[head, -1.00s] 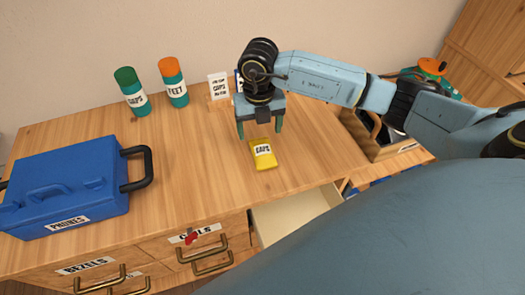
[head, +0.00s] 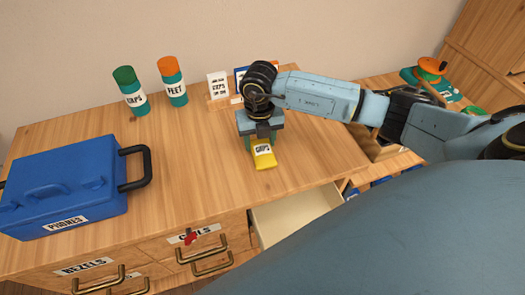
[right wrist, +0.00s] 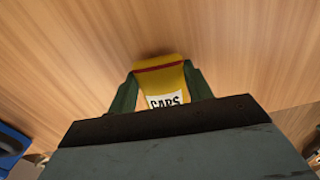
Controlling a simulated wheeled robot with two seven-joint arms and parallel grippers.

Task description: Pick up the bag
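The yellow bag (head: 264,157) with a white CAPS label is on the wooden desk top, near its front edge. My right gripper (head: 260,146) is over the bag's rear part, pointing down. In the right wrist view its green fingers stand on both sides of the bag (right wrist: 160,79) and appear to press against its sides. The gripper body hides the bag's near part there. I see no clear gap between the bag and the desk. My left gripper is not in view.
A green-capped bottle (head: 130,91) and an orange-capped bottle (head: 172,82) stand at the back, near a small card sign (head: 217,87). An open drawer (head: 297,214) juts out below the bag. The desk's middle is clear.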

